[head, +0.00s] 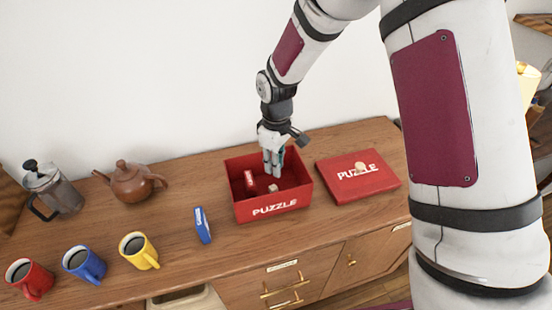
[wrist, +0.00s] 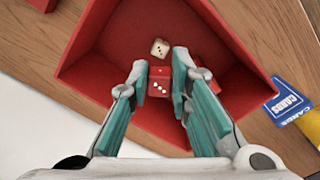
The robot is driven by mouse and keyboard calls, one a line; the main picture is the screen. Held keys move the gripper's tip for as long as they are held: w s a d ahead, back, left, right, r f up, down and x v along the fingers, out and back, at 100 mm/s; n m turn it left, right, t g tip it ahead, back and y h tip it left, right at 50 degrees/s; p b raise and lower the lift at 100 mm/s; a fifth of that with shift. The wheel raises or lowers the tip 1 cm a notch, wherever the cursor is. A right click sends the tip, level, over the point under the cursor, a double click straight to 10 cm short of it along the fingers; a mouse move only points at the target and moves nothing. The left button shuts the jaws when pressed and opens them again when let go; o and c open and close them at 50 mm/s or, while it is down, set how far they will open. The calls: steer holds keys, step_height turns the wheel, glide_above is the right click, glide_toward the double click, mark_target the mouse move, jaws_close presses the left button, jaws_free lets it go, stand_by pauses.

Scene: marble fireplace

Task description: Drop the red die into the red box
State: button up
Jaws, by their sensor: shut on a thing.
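The red box (head: 272,209), lettered PUZZLE, stands open on the wooden sideboard. My gripper (head: 273,170) points down over its opening, with the fingertips at or within the box. In the wrist view my gripper (wrist: 159,80) is shut on the red die (wrist: 158,86), which has white pips and sits between the two teal fingers. The red die cannot be made out in the head view. A cream die (wrist: 160,47) lies on the box floor just beyond the fingertips. A red card pack (head: 250,179) is also inside the box.
The red PUZZLE lid (head: 350,188) lies right of the box with a small pale object on it. Red (head: 30,279), blue (head: 84,264) and yellow (head: 139,251) mugs, a teapot (head: 133,182) and a French press (head: 52,190) are farther left.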

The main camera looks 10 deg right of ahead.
steer(key=o, duration=0.9)
steer(key=shift+c, duration=0.2)
step_height(320, 180, up, 12)
steer(key=s+d+r+m+t, duration=0.2)
steer(key=s+d+r+m, duration=0.2)
steer(key=s+d+r, duration=0.35)
steer(key=s+d+r+m+t, duration=0.2)
steer(key=s+d+r+m, duration=0.15)
steer(key=s+r, duration=0.6)
steer(key=s+d+f+m+t, duration=0.1)
steer(key=s+d+m, duration=0.1)
steer(key=s, duration=0.6)
steer(key=shift+s+d+m, duration=0.15)
steer(key=shift+d+m, duration=0.1)
steer(key=shift+m, duration=0.1)
